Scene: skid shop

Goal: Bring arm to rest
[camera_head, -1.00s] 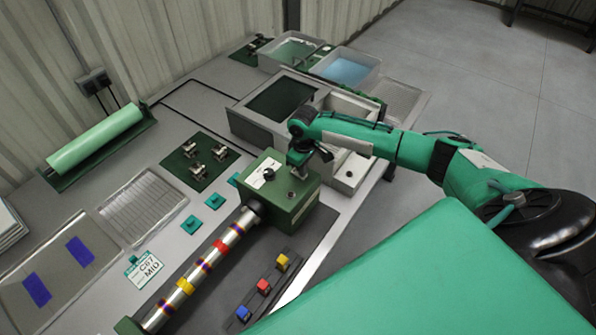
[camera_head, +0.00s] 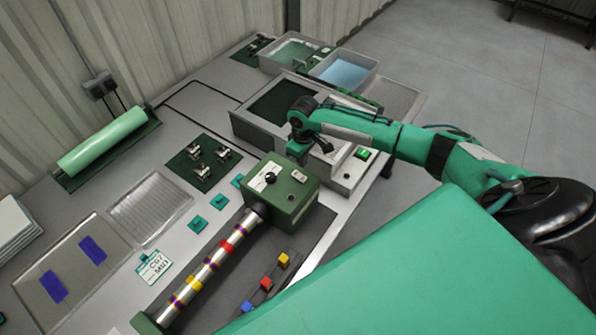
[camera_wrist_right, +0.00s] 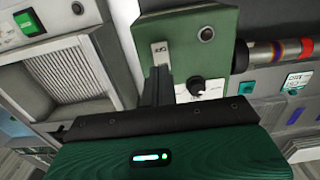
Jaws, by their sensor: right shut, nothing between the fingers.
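My right arm comes in from the right in the head view, and its green and black gripper (camera_head: 312,150) is above the area between the green control box and the grey machine. The gripper is shut and empty. In the right wrist view its dark fingers (camera_wrist_right: 160,88) point toward the green box (camera_wrist_right: 188,28), near a small switch plate marked OFF. The green box (camera_head: 290,200) also shows in the head view, with a black knob on a white panel. My left gripper does not show.
A banded metal tube (camera_head: 215,262) runs from the box toward the front. Yellow, red and blue blocks (camera_head: 266,284) lie beside it. The grey machine (camera_head: 250,128) and two liquid tubs (camera_head: 345,72) stand behind. A green roll (camera_head: 105,140) lies at left. Open floor is at right.

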